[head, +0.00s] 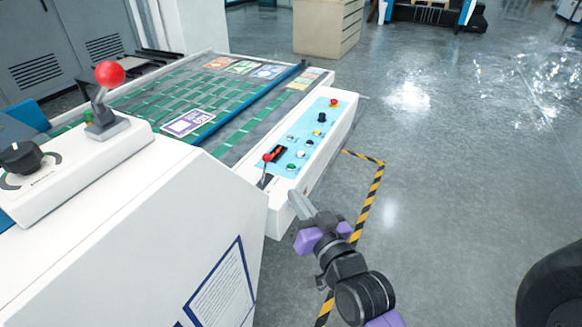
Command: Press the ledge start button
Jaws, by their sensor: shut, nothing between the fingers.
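The ledge (346,110) is a white side rail of the machine with a light blue control panel (308,122) on top. Near its front end is a green button (291,167), with several small buttons further along. I cannot read any labels, so which one is start cannot be told; the green one is the nearest green button. My gripper (296,197) is shut and empty. Its tips are just in front of the ledge's near end, close to the green button and seemingly apart from it.
A small red-knobbed lever (267,157) stands beside the green button. A larger red-knobbed lever (110,75) and black dial (20,158) are on the white housing at left. Green belts (190,98) run beside the ledge. Striped floor tape (369,195) borders open floor at right.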

